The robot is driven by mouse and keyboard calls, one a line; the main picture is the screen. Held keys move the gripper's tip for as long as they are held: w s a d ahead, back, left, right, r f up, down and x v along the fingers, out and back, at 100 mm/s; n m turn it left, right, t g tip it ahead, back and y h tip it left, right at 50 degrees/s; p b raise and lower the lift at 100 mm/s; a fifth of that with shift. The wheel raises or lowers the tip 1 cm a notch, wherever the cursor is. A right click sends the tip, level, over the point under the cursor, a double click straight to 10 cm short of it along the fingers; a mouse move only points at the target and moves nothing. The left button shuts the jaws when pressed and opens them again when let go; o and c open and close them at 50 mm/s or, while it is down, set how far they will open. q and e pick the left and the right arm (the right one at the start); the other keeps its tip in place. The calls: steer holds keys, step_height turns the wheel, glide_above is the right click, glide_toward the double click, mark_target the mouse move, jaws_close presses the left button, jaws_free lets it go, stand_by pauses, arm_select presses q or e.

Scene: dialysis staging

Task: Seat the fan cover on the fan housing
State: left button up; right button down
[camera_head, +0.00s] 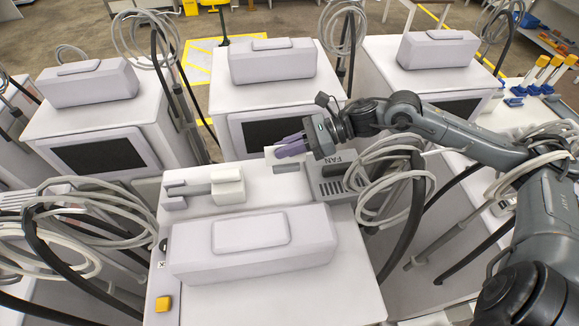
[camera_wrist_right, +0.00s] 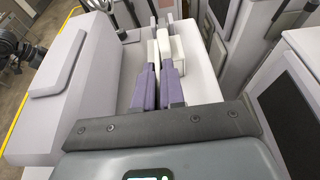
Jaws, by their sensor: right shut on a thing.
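My right gripper (camera_head: 284,149), with purple fingers, reaches in from the right over the machine top. It is shut on a pale, flat piece, which I take to be the fan cover (camera_head: 270,157); the fingers hide much of it. The fan housing (camera_head: 332,188) is a dark grey vented part beside the FAN label, at the machine's right edge. The gripper is above and left of the housing, and the cover is apart from it. In the wrist view the purple fingers (camera_wrist_right: 159,88) are close together. My left gripper is not in view.
A pale fixture with a white block (camera_head: 228,187) stands left of the housing. A long pale console (camera_head: 290,262) lies in front. Coiled grey hoses (camera_head: 400,178) hang close on the right. A yellow button (camera_head: 163,304) is at front left. More machines stand behind.

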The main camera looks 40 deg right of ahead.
mark_target(287, 168)
step_height(287, 168, down, 3)
steer(key=shift+s+f+p, duration=0.1)
steer(key=shift+f+p, duration=0.1)
steer(key=shift+p, duration=0.25)
steer(key=shift+f+p, duration=0.55)
steer(key=shift+f, duration=1.55)
steer(key=shift+f, duration=0.1)
steer(key=shift+f, duration=0.1)
steer(key=c, duration=1.2)
jaws_free()
